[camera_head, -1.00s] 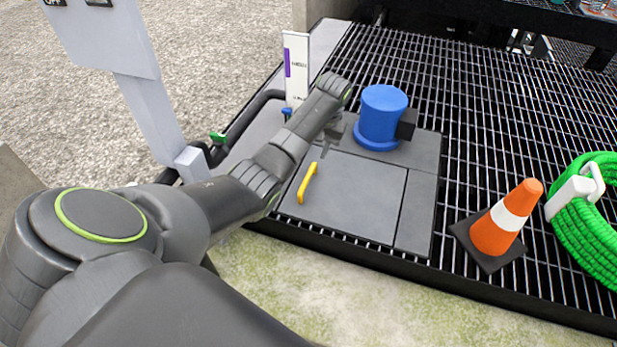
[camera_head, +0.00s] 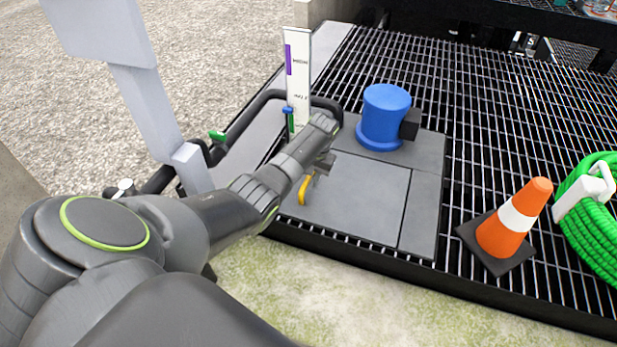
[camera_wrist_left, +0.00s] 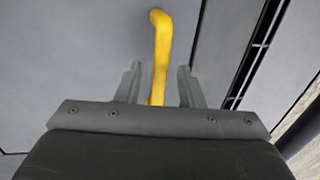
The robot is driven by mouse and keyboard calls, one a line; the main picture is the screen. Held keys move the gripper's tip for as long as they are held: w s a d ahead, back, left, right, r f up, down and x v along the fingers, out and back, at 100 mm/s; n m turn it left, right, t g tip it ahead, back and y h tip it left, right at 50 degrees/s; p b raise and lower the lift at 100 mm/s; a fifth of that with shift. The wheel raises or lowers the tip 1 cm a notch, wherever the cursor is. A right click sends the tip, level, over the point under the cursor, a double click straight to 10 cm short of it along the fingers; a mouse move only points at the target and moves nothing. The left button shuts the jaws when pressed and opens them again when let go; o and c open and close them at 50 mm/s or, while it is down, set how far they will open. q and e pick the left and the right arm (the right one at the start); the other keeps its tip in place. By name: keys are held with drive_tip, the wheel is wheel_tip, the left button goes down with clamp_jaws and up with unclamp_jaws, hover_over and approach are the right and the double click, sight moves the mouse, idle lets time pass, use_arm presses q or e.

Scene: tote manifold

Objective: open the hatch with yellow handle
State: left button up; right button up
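The hatch (camera_head: 358,200) is a flat grey panel set in the grated platform, and it lies closed. Its yellow handle (camera_head: 305,189) is partly hidden behind my left gripper (camera_head: 322,168) in the head view. In the left wrist view the yellow handle (camera_wrist_left: 161,50) runs between the two fingers of my left gripper (camera_wrist_left: 158,82). The fingers are open, with a gap on each side of the handle. The handle's near end is hidden by the gripper body. My right gripper is not in view.
A blue cylinder (camera_head: 384,115) stands behind the hatch. An orange and white cone (camera_head: 513,218) and a green hose coil (camera_head: 595,225) are at the right on the grating (camera_head: 480,130). A white sign (camera_head: 298,75) and black pipes with a green valve handle (camera_head: 217,135) are at the left.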

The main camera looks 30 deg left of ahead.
use_arm(q)
drive_tip(key=shift+c, duration=0.4)
clamp_jaws()
drive_tip(key=shift+a+r, duration=0.1)
